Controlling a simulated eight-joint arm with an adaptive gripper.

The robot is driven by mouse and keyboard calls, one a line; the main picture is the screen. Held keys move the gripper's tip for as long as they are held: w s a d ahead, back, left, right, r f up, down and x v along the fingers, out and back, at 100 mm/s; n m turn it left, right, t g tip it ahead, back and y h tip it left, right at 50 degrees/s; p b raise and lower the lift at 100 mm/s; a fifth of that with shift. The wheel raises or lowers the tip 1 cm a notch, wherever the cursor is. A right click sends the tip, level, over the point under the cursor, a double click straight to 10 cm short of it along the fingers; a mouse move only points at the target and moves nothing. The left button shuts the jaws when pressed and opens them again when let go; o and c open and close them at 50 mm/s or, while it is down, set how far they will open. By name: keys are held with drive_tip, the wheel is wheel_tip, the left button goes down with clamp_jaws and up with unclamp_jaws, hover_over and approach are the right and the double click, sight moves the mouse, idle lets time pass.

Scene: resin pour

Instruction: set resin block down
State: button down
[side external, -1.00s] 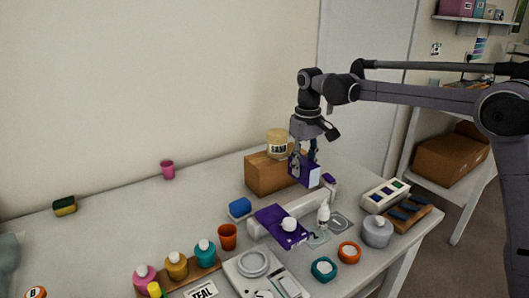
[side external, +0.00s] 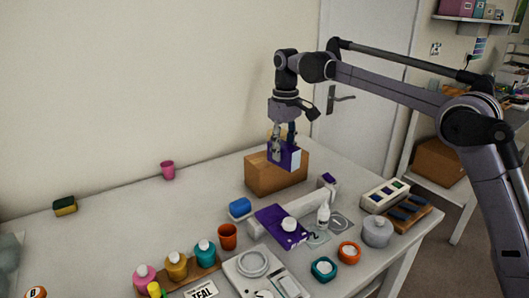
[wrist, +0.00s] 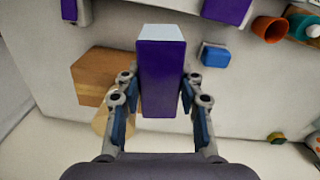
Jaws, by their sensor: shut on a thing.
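The resin block (side external: 291,157) is purple with a pale face. My gripper (side external: 284,143) is shut on it and holds it up in the air, in front of the top of a wooden box (side external: 268,180) in the side view. In the wrist view the resin block (wrist: 162,80) sits between the two fingers of my gripper (wrist: 158,92), its pale end pointing to the top of the picture. The wooden box (wrist: 92,72) lies to the left of the block there. The block's underside contact, if any, does not show; it looks clear of the table.
A white table (side external: 130,228) holds several items. A blue block (side external: 240,207), an orange cup (side external: 227,237), a purple slab (side external: 275,217) and a long pale bar (side external: 312,204) stand in front of the wooden box. The table to its left is mostly clear.

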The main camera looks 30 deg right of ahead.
drive_tip(key=w+a+r+n, duration=0.2)
drive_tip(key=a+r+n, duration=0.15)
drive_tip(key=a, duration=0.25)
drive_tip(key=shift+m, duration=0.35)
wheel_tip(320, 180, down, 17)
drive_tip(key=shift+d+f, duration=0.1)
drive_tip(key=shift+d, duration=0.05)
idle(0.4)
drive_tip(key=c, duration=1.1)
unclamp_jaws()
drive_tip(key=shift+f, duration=0.1)
